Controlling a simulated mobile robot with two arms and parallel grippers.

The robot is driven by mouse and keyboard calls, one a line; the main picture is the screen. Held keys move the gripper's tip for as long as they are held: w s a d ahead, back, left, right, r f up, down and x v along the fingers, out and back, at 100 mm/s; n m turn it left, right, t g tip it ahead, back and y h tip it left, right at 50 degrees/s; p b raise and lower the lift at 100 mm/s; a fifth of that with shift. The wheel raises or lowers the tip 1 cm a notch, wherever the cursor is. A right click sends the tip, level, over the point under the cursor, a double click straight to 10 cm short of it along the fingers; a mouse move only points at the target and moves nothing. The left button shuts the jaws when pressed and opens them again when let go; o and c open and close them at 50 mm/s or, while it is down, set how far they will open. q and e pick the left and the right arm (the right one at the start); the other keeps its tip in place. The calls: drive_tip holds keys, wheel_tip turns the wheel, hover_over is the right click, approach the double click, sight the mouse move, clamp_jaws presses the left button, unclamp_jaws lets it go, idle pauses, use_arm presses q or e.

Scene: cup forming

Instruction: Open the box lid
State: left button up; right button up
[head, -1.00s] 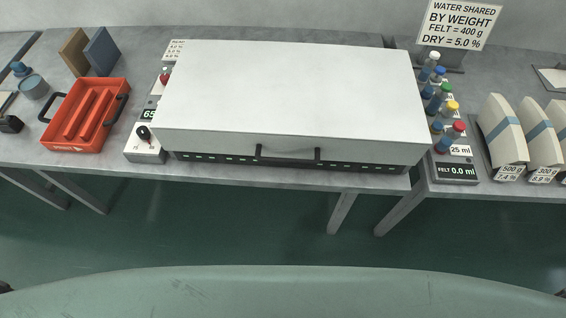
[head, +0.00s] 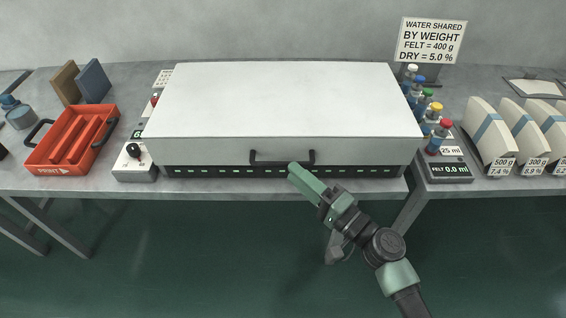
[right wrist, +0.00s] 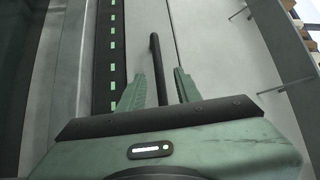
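The box is a wide white case with a white lid (head: 285,100) that lies shut in the head view. A black bar handle (head: 282,162) is on the lid's front face, low and near the middle. My right gripper (head: 297,172) is at the right part of the handle, reaching up from the lower right. In the right wrist view the handle (right wrist: 156,60) lies between the two green fingers (right wrist: 162,88), with visible gaps beside it. The gripper is open, and I see no firm grip. My left gripper is not in view.
The box stands on a grey bench. An orange tray (head: 75,138) and a black-knob control unit (head: 134,160) are to its left. Several capped bottles (head: 438,135) and a felt readout (head: 450,170) stand close to its right. The floor in front is clear.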

sight(283, 164)
drive_tip(key=p+x, duration=0.1)
drive_tip(key=x, duration=0.4)
drive_tip(key=shift+w, duration=0.15)
clamp_jaws()
idle(1.3)
